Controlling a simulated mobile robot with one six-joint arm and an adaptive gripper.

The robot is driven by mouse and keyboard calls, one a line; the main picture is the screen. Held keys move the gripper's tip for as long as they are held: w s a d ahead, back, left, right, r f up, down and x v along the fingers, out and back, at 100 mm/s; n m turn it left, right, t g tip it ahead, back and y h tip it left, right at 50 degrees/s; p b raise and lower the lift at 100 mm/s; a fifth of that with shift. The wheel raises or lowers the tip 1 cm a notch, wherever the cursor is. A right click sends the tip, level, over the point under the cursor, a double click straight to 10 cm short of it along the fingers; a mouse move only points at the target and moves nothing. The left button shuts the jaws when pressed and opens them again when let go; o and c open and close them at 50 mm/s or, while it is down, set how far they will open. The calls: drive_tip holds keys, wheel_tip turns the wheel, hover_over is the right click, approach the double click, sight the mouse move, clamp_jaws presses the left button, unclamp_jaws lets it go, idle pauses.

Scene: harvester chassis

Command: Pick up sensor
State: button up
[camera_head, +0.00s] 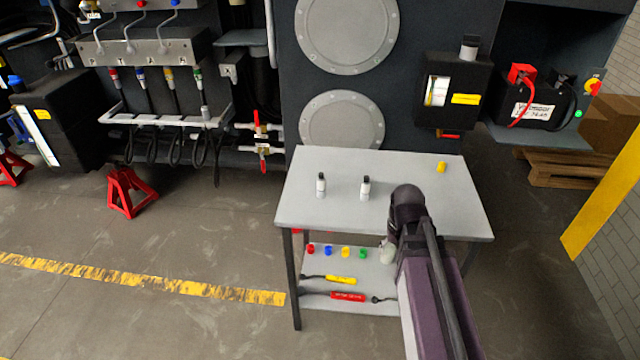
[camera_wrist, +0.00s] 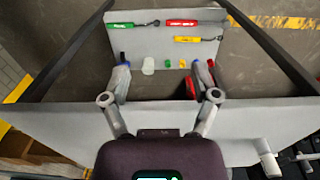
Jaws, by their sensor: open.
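No object is clearly marked as the sensor. Pen-like tools with thin dark ends lie on the lower shelf (camera_wrist: 200,55): a green one (camera_wrist: 120,25), a red one (camera_wrist: 182,22) and a yellow one (camera_wrist: 188,39). The red tool (camera_head: 348,296) and the yellow tool (camera_head: 341,280) also show in the head view; the green one is hidden there behind my arm. My gripper (camera_wrist: 163,75) is open and empty, its fingers spread near the table's front edge, with the shelf beyond them. A pale translucent jar (camera_wrist: 148,66) appears between the fingertips, apart from them.
The grey table top (camera_head: 310,208) carries two white bottles with black caps (camera_head: 321,185) (camera_head: 365,188) and a small yellow piece (camera_head: 441,167). Several small coloured caps (camera_head: 345,252) stand on the shelf. Dark table legs (camera_head: 291,285) flank the shelf. Machinery stands behind the table.

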drive_tip(key=w+a+r+m+p, duration=0.1)
drive_tip(key=w+a+r+p, duration=0.3)
drive_tip(key=w, duration=0.3)
drive_tip(key=w+a+r+p, duration=0.4)
drive_tip(key=w+a+r, duration=0.1)
drive_tip(key=w, duration=0.1)
wheel_tip(320, 180, up, 7)
drive_tip(key=m+p, duration=0.1)
drive_tip(key=p, duration=0.6)
hover_over(321, 185)
drive_tip(key=w, duration=0.2)
drive_tip(key=shift+s+a+f, duration=0.1)
drive_tip(key=shift+a+f, duration=0.05)
drive_tip(key=shift+a, duration=0.05)
drive_tip(key=shift+f, duration=0.15)
wheel_tip(321, 185, down, 8)
drive_tip(key=b, duration=0.9)
drive_tip(key=shift+f, duration=0.25)
drive_tip(key=shift+d+f, duration=0.1)
drive_tip(key=shift+s+d+f+b, duration=0.1)
drive_tip(key=shift+f+b, duration=1.15)
drive_tip(key=shift+b, duration=0.05)
drive_tip(key=shift+s+f+b, duration=0.1)
drive_tip(key=shift+f+b, duration=1.15)
